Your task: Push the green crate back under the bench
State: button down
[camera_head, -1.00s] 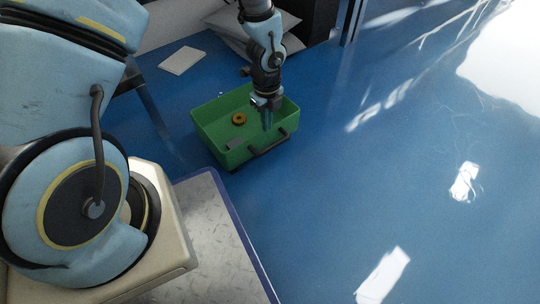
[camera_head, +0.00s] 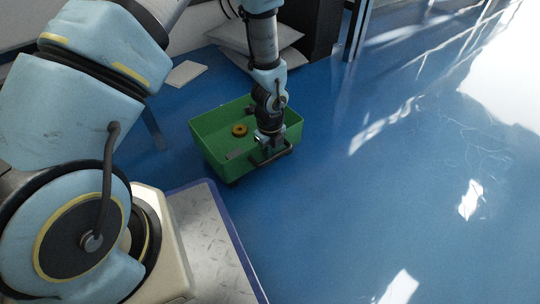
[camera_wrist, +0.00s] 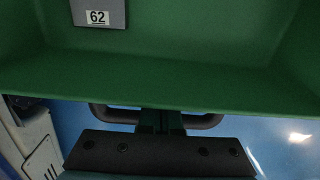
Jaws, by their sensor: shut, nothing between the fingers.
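The green crate (camera_head: 215,152) stands on the blue floor, open at the top, with a dark handle (camera_head: 284,151) on its near right wall. An orange-brown ring (camera_head: 239,130) and a small grey block (camera_head: 235,153) lie inside. My gripper (camera_head: 268,147) points down at the handle side of the crate, shut and empty. In the wrist view the fingers (camera_wrist: 160,121) are in front of the handle's middle, and the crate wall (camera_wrist: 150,80) spans the view beyond. I cannot tell whether they touch. The bench cannot be clearly made out.
Pale flat bags (camera_head: 265,45) lie behind the crate beside a dark upright structure (camera_head: 318,28). A white sheet (camera_head: 185,73) lies on the floor at back left. The floor to the right of the crate is clear.

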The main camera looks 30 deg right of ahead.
aim_at(241, 133)
jog(key=w+a+p, duration=0.1)
jog(key=w+p, duration=0.2)
jog(key=w, duration=0.2)
jog(key=w+a+p, duration=0.1)
jog(key=w+p, duration=0.2)
jog(key=w, duration=0.2)
jog(key=w+a+p, duration=0.1)
jog(key=w+p, duration=0.2)
jog(key=w, duration=0.2)
jog(key=shift+w+r, duration=0.2)
jog(key=shift+w, duration=0.05)
jog(key=w+a+b, duration=0.1)
jog(key=w, duration=0.4)
jog(key=w+a+b, duration=0.1)
jog(key=w, duration=0.4)
jog(key=w+a+b, duration=0.1)
jog(key=w, duration=0.4)
jog(key=shift+w+f+b, duration=0.25)
jog(key=shift+f+b, duration=0.05)
jog(key=shift+f, duration=0.1)
jog(key=shift+w+a+r, duration=0.1)
jog(key=shift+w, duration=0.3)
jog(key=shift+w+r, duration=0.1)
jog(key=shift+r, duration=0.05)
